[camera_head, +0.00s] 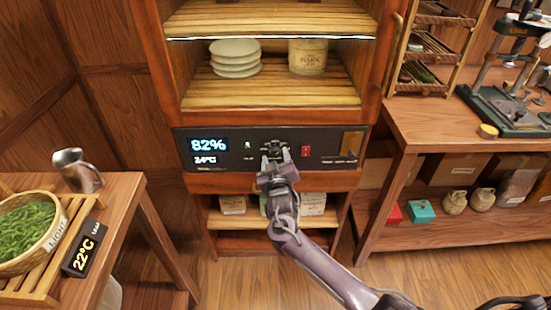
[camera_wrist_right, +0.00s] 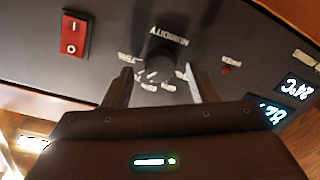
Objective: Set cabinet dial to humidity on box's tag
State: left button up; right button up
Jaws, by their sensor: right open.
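The cabinet's dark control panel (camera_head: 225,165) shows 82% and 24°C on its display (camera_head: 208,145). My right gripper (camera_head: 275,157) is at the panel, open, with one finger on each side of the dial; contact cannot be told. It also shows in the right wrist view (camera_wrist_right: 162,85). A labelled container (camera_head: 308,57) stands on the cabinet shelf; its small print is unreadable. My left gripper is not in view.
A red switch (camera_head: 306,151) is beside the dial. White stacked discs (camera_head: 235,58) lie on the shelf above, and pale boxes (camera_head: 232,204) below. A workbench (camera_head: 430,120) stands at right.

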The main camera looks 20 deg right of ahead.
jog(key=v, duration=0.7)
jog(key=shift+s, duration=0.3)
jog(key=s+d+f+g+y+p, duration=0.1)
jog(key=s+f+g, duration=0.2)
jog(key=s+f, duration=0.5)
jog(key=s+d+f+n+g+y+p, duration=0.15)
jog(key=s+f, duration=0.25)
jog(key=f, duration=0.8)
jog(key=s+d+f+g, duration=0.1)
jog(key=s+f+g, duration=0.3)
jog(key=f, duration=0.6)
jog(key=s+f+g, duration=0.2)
jog(key=s+f, duration=0.3)
jog(key=s, duration=0.7)
jog(key=s+f+m+g+y+p, duration=0.1)
jog(key=s+f+g, duration=0.2)
jog(key=s, duration=0.9)
jog(key=s+f+g, duration=0.2)
jog(key=s+f, duration=0.5)
jog(key=s, duration=0.5)
jog(key=shift+d+m+p, duration=0.35)
jog(key=shift+d, duration=0.05)
